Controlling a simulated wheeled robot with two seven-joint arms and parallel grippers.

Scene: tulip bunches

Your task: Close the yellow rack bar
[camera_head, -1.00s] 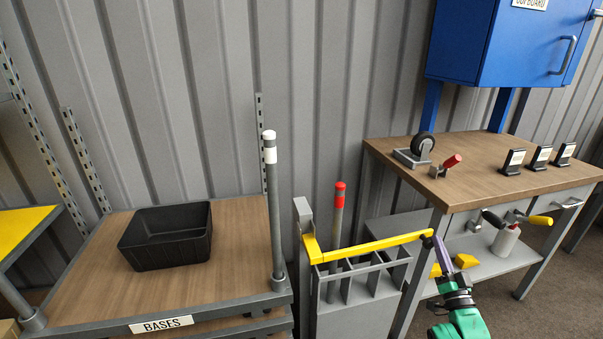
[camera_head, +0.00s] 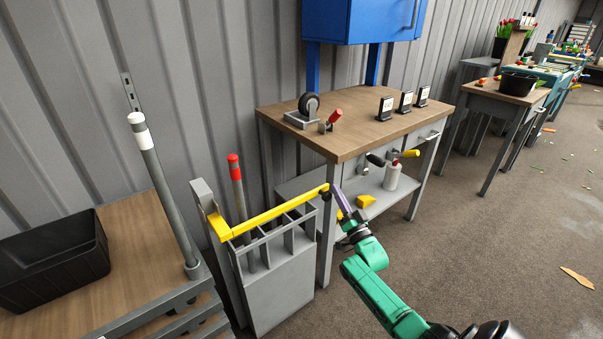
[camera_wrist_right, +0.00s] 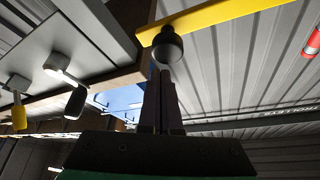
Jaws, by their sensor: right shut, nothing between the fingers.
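The yellow rack bar (camera_head: 270,213) runs across the top of the grey slotted rack (camera_head: 280,285), from the hinge post (camera_head: 205,200) at left to past the rack's right end. My right gripper (camera_head: 335,190) is shut and empty, with its fingertips at the bar's free end. In the right wrist view the bar (camera_wrist_right: 235,14) crosses above my shut fingers (camera_wrist_right: 161,85), and a dark round knob (camera_wrist_right: 168,46) hangs under it just beyond the fingertips. Whether the fingertips touch the knob I cannot tell. My left gripper is not in view.
A pole with a red top (camera_head: 236,180) stands in the rack. A workbench (camera_head: 350,130) is close behind my right gripper, with a caster and black label stands on it. A black bin (camera_head: 60,260) is on the shelf at left. The floor at right is mostly open.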

